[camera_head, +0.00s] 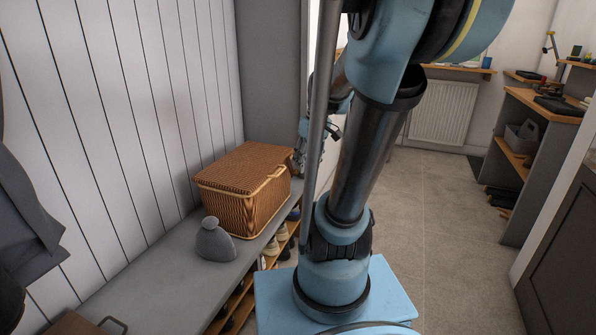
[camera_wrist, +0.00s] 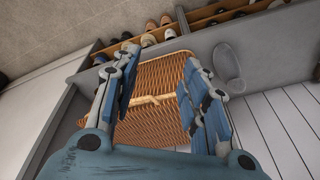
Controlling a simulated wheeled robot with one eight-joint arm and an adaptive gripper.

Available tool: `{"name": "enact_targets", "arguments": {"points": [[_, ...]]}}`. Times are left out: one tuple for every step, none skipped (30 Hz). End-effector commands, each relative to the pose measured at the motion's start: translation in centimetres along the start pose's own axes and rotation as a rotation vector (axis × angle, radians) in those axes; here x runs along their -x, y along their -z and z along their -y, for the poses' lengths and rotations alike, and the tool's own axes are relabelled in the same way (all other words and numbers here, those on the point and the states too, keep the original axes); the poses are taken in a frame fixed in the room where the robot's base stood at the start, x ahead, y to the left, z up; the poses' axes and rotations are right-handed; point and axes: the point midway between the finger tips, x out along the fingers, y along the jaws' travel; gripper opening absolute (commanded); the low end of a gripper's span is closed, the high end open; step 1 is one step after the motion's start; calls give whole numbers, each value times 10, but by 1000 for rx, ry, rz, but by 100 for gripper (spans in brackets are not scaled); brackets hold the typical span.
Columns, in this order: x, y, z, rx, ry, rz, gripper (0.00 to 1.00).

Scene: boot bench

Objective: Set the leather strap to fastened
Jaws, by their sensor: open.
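A brown wicker basket (camera_head: 238,188) with a closed-looking lid sits on the grey bench; it also shows in the wrist view (camera_wrist: 165,75). A pale tan strip, perhaps the leather strap or a handle, runs on the basket's front side (camera_head: 268,182). A similar pale piece shows in the wrist view (camera_wrist: 147,100). I cannot tell whether the strap is fastened. My gripper (camera_wrist: 160,57) is open and empty, its fingers spread over the basket in the wrist view. In the head view it is partly hidden behind my arm, near the basket's far end.
A grey rounded object with a knob (camera_head: 215,242) sits on the bench (camera_head: 150,275) beside the basket. Shoes (camera_head: 274,246) stand on wooden shelves under the bench. A panelled wall (camera_head: 110,120) rises behind it. Open floor (camera_head: 440,210) lies to the right.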

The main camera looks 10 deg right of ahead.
Motion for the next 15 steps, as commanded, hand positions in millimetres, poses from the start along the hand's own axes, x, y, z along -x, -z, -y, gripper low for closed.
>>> {"name": "enact_targets", "arguments": {"points": [[2, 12, -8, 22, 7, -4, 41], [2, 18, -12, 38, 13, -7, 41], [3, 27, -17, 61, 20, -11, 41], [3, 33, -21, 78, 25, -14, 41], [3, 39, -26, 95, 30, -17, 41], [3, 48, -31, 117, 37, -21, 41], [3, 54, -36, 134, 42, -25, 41], [2, 60, -40, 150, 46, -28, 41], [1, 68, -47, 173, 53, -33, 41], [1, 75, -52, 190, 58, -37, 41], [0, 80, -56, 207, 62, -41, 41], [-1, 88, -63, 229, 67, -47, 41], [-3, 94, -68, 246, 72, -51, 41], [-4, 100, -73, 263, 76, -56, 41], [-6, 108, -80, 285, 81, -63, 41]]}}
